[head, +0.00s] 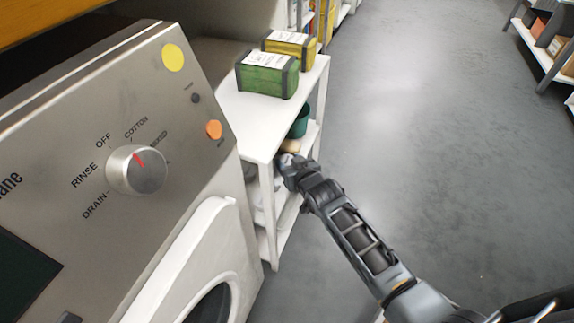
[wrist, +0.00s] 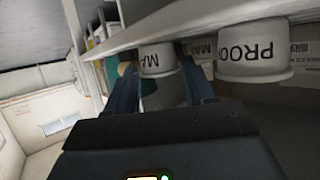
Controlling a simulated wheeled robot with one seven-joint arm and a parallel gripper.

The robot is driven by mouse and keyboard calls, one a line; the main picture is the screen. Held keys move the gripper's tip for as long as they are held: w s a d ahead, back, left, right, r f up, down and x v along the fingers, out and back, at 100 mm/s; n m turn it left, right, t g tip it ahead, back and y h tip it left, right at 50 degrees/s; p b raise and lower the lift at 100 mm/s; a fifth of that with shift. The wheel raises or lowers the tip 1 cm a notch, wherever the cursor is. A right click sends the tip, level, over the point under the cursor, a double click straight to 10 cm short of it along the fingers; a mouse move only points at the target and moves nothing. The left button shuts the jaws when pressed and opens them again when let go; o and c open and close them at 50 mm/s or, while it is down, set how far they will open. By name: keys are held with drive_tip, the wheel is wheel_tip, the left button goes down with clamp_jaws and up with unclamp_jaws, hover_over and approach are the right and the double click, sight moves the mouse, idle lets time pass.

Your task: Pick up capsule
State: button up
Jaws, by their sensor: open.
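No thing here is clearly marked as the capsule. In the wrist view a white cylindrical container (wrist: 157,60) with dark letters starting "MA" shows between the two dark blue fingers of my gripper (wrist: 159,75). The fingers are apart, and I cannot tell whether they touch it. A larger white container (wrist: 254,58) lettered "PROO" stands to its right, outside the fingers. In the head view my gripper (head: 289,168) reaches under the top board of the white shelf unit (head: 262,130); its fingertips and the containers are mostly hidden there.
A green box (head: 267,76) and a yellow box (head: 291,48) stand on the shelf top. A teal container (head: 299,122) sits on the level below. A washing machine (head: 110,170) fills the left. The grey floor (head: 420,130) to the right is clear.

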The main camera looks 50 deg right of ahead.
drive_tip(key=c, duration=0.7)
drive_tip(key=shift+r, duration=0.1)
